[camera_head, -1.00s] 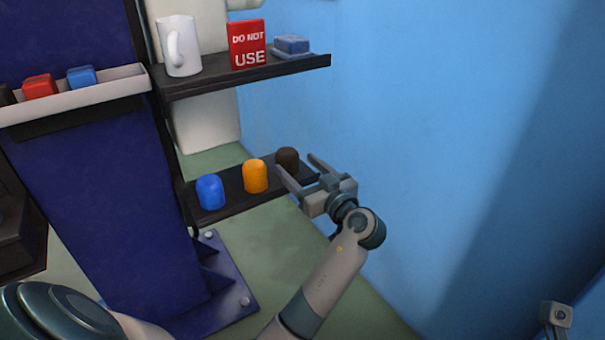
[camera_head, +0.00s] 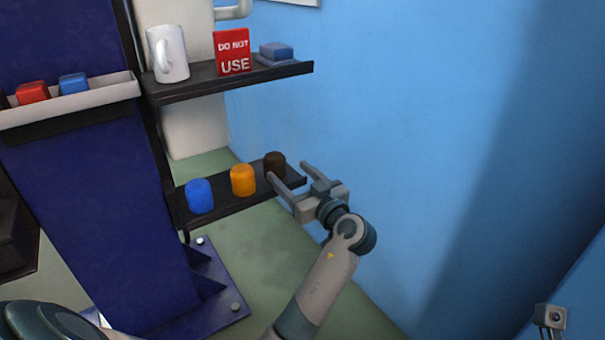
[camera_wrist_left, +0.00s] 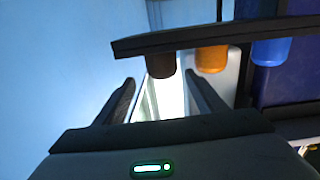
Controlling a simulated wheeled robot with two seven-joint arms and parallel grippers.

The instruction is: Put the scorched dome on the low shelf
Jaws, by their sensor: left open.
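The scorched dome, dark brown (camera_head: 275,164), stands upright at the right end of the low shelf (camera_head: 222,209), beside an orange dome (camera_head: 243,181) and a blue dome (camera_head: 199,196). My left gripper (camera_head: 287,171) is open at that right end, its fingertips close to the dark dome. Whether they touch it I cannot tell. The left wrist view appears upside down. There the dark dome (camera_wrist_left: 161,66) shows ahead between the two open fingers (camera_wrist_left: 162,92), with the orange dome (camera_wrist_left: 211,60) and blue dome (camera_wrist_left: 271,52) to the right.
An upper shelf (camera_head: 230,82) holds a white mug (camera_head: 168,55), a red "DO NOT USE" block (camera_head: 232,53) and a blue block on a dish (camera_head: 276,54). A ledge (camera_head: 70,102) on the blue column holds small blocks. A blue wall (camera_head: 420,120) stands to the right.

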